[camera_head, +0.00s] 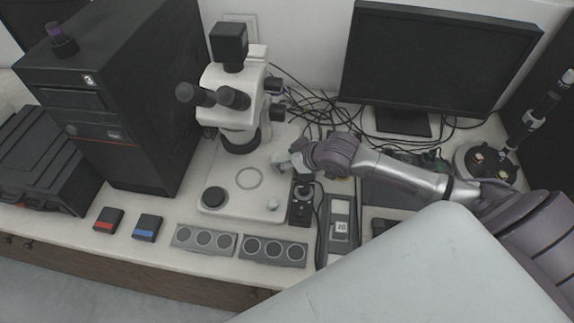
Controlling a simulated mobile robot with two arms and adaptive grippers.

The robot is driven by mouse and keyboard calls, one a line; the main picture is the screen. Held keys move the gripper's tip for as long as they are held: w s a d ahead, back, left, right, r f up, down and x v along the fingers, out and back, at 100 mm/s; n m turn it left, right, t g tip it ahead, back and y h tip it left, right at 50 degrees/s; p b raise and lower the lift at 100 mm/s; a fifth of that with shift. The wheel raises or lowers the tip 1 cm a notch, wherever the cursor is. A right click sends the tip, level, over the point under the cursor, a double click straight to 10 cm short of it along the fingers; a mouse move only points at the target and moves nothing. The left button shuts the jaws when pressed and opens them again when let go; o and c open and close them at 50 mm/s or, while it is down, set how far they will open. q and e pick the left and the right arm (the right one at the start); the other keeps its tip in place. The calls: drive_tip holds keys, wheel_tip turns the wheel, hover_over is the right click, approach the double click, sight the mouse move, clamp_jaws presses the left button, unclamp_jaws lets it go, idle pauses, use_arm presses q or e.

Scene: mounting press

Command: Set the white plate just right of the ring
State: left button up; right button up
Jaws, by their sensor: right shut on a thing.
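A thin pale ring (249,178) lies on the white microscope base (226,207), below the lens. My right gripper (285,163) comes in from the right and is over the right part of the base, a little right of and behind the ring. It is shut on a small pale thing at its fingertips, most likely the white plate; the fingers hide much of it. I cannot tell whether the plate touches the base. My left gripper is not in view.
The microscope (234,95) stands close left of the gripper. A black round piece (213,197) and a small pale knob (274,204) are on the base. A black control box (301,205) stands right of it. Grey trays (274,250) lie in front; a monitor (432,60) is behind.

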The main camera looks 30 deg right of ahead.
wheel_tip(320, 180, down, 3)
drive_tip(key=shift+s+r, duration=0.1)
drive_tip(key=shift+r, duration=0.1)
drive_tip(key=shift+f+p, duration=0.3)
drive_tip(key=shift+f, duration=0.1)
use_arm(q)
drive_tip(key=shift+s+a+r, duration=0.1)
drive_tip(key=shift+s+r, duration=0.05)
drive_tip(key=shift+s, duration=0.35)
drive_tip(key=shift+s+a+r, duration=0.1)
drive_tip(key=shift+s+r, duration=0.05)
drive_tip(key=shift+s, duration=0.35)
use_arm(e)
drive_tip(key=shift+f, duration=0.15)
drive_tip(key=o, duration=1)
use_arm(q)
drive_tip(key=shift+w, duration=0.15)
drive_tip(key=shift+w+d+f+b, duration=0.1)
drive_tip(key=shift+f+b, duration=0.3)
drive_tip(key=shift+b, duration=0.1)
use_arm(e)
drive_tip(key=v, duration=1.2)
